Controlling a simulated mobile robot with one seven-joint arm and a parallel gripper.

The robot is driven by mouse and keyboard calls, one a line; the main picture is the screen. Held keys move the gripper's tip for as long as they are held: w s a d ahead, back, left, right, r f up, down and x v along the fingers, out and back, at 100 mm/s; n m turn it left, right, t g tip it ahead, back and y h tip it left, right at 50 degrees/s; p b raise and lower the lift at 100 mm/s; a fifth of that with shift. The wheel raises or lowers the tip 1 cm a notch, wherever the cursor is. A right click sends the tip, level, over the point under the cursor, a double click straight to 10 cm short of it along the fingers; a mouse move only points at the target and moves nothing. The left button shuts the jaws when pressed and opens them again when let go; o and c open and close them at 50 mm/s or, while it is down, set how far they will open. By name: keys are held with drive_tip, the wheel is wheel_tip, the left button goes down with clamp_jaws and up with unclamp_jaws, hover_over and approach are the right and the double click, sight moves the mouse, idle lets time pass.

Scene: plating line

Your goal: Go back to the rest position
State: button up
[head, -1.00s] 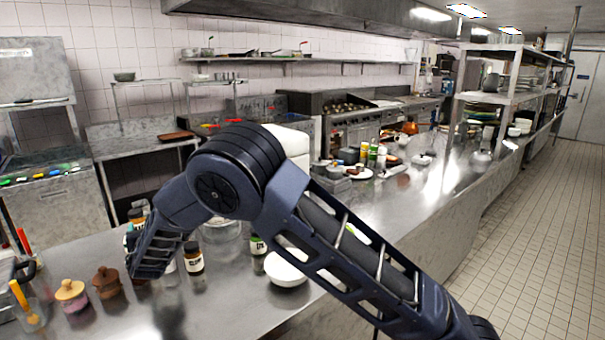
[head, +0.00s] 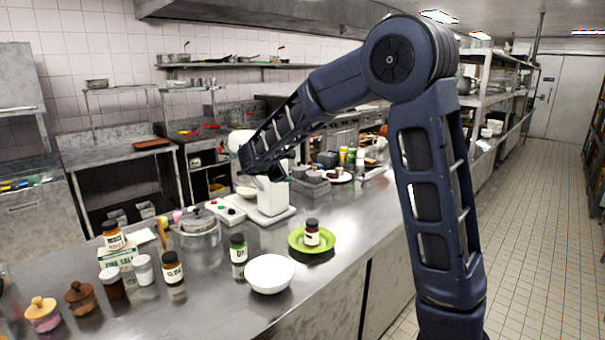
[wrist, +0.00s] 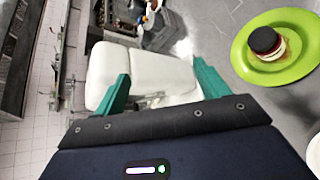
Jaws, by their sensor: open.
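My gripper (wrist: 160,84) shows in the wrist view with its two green fingers wide apart and nothing held between them. The white mixer (wrist: 135,70) appears beyond the fingertips; I cannot tell the distance. In the head view my dark blue arm is raised and bent above the counter (head: 215,300), and the gripper cannot be made out clearly. The white mixer (head: 272,196) stands on the counter behind and below the arm's end. A green plate (head: 296,243) with a dark-lidded jar (head: 312,232) on it is to the right of the mixer.
A white bowl (head: 270,274) sits near the counter's front edge. A shelf rack (head: 490,100) is at the right; the tiled floor (head: 540,230) beside the counter is clear.

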drive_tip(key=s+d+r+m+g, duration=0.15)
drive_tip(key=s+d+m, duration=0.25)
drive_tip(key=d, duration=0.5)
drive_tip(key=s+d+m+g, duration=0.3)
drive_tip(key=s+d, duration=0.1)
drive_tip(key=d, duration=0.6)
drive_tip(key=s+d+r+m+g, duration=0.15)
drive_tip(key=s+d+m, duration=0.3)
drive_tip(key=d, duration=0.45)
drive_tip(key=s+d+f+m+y, duration=0.1)
drive_tip(key=s+m, duration=0.4)
drive_tip(key=s, duration=0.6)
drive_tip(key=s+d+f+m+g+y, duration=0.1)
drive_tip(key=s+d+m, duration=0.4)
drive_tip(key=s, duration=0.6)
drive_tip(key=shift+d+f+g+y, duration=0.3)
drive_tip(key=shift+d+f+y, duration=0.4)
drive_tip(key=shift+y, duration=0.4)
